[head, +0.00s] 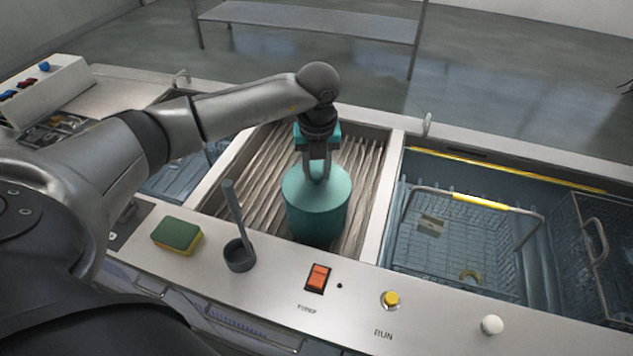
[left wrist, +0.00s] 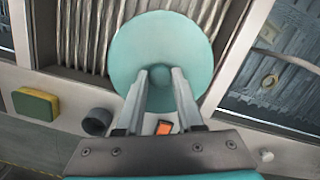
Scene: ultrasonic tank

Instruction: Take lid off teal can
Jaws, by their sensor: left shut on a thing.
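The teal can (head: 316,218) stands upright on the ribbed drainboard in the middle bay of the counter. Its round teal lid (head: 300,184) is on top; in the left wrist view the lid (left wrist: 135,50) fills the upper middle. My left gripper (head: 318,178) points straight down over the lid. Its two fingers (left wrist: 160,78) are shut on the round teal knob at the lid's centre. The lid looks seated on the can; I cannot see a gap. My right gripper is in neither view.
A yellow-green sponge (head: 177,236) and a grey cup with an upright handle (head: 240,257) stand on the front ledge. An orange switch (head: 318,278) and a yellow button (head: 390,299) are nearby. A wire basket (head: 460,245) sits in the right tank.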

